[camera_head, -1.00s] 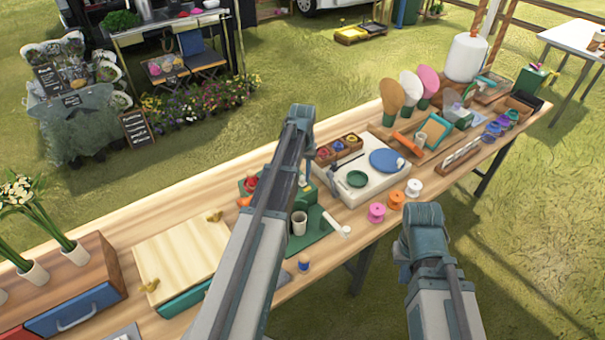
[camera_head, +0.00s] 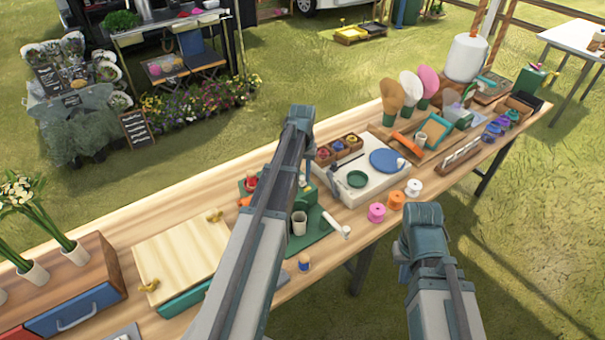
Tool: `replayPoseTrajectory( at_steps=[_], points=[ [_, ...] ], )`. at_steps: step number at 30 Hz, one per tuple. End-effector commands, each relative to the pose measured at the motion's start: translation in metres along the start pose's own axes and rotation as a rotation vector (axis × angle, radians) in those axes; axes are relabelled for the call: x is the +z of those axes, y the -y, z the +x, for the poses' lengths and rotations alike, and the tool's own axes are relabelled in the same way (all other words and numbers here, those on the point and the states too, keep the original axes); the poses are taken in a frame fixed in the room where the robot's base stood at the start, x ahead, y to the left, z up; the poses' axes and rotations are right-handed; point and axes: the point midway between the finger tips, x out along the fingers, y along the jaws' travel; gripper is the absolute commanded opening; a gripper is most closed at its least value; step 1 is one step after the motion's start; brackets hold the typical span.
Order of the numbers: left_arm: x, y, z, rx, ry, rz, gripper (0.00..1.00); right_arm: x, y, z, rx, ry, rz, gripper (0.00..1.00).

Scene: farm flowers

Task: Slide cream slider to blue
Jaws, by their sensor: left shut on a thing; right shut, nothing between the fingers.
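I cannot make out the cream slider for certain. A small pale piece (camera_head: 401,163) sits at the right edge of the blue disc (camera_head: 384,160) on a white board (camera_head: 368,190), and it may be the slider. A green disc (camera_head: 357,179) and a dark slim part are on the same board. My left arm reaches in over the table from the bottom, left of the board, and covers part of the green mat (camera_head: 318,230). My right arm stands at the front edge, lower right. The fingertips of both grippers are hidden.
A wooden box with coloured contents (camera_head: 338,149) stands behind the board. Pink (camera_head: 376,212), orange (camera_head: 396,200) and white (camera_head: 413,187) spools line the front edge. A pale cup (camera_head: 299,222) stands on the green mat. Bare tabletop lies behind my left arm.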

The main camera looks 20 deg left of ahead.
Motion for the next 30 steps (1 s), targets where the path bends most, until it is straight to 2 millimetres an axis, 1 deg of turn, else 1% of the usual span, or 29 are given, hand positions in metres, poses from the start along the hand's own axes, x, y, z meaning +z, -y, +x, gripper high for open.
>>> replayPoseTrajectory(
  at_steps=[5, 8, 11, 15, 18, 26, 27, 29, 30],
  points=[
    [0.001, 0.001, 0.0, 0.0, 0.0, 0.0, 0.0, 0.0, 0.0, 0.0, 0.0, 0.0, 0.0, 0.0],
    [0.007, 0.006, 0.0, 0.0, 0.0, -0.001, 0.0, 0.0, 0.0, 0.0, 0.0, 0.0, 0.0, 0.0],
    [0.02, 0.018, 0.0, 0.0, 0.0, -0.003, 0.0, 0.0, 0.0, 0.0, 0.0, 0.0, 0.0, 0.0],
    [0.042, 0.039, 0.0, 0.0, 0.0, -0.004, 0.0, 0.0, 0.0, 0.0, 0.0, 0.0, 0.0, 0.0],
    [0.051, 0.049, 0.0, 0.0, 0.0, -0.002, 0.0, 0.0, 0.0, 0.0, 0.0, 0.0, 0.0, 0.0],
    [0.05, 0.05, 0.0, 0.0, 0.0, 0.0, 0.0, 0.0, 0.0, 0.0, 0.0, 0.0, 0.0, 0.0],
    [0.05, 0.05, 0.0, 0.0, 0.0, 0.0, 0.31, 0.0, 0.0, 0.0, 0.0, 0.0, 0.0, 0.0],
    [0.05, 0.05, 0.0, 0.0, 0.0, 0.0, 0.41, 0.0, 0.0, 0.0, 0.0, 0.0, 0.0, 0.0],
    [0.05, 0.05, 0.0, 0.0, 0.0, 0.0, 0.49, 0.0, 0.0, 0.0, 0.0, 0.0, 0.0, 0.0]
  ],
)
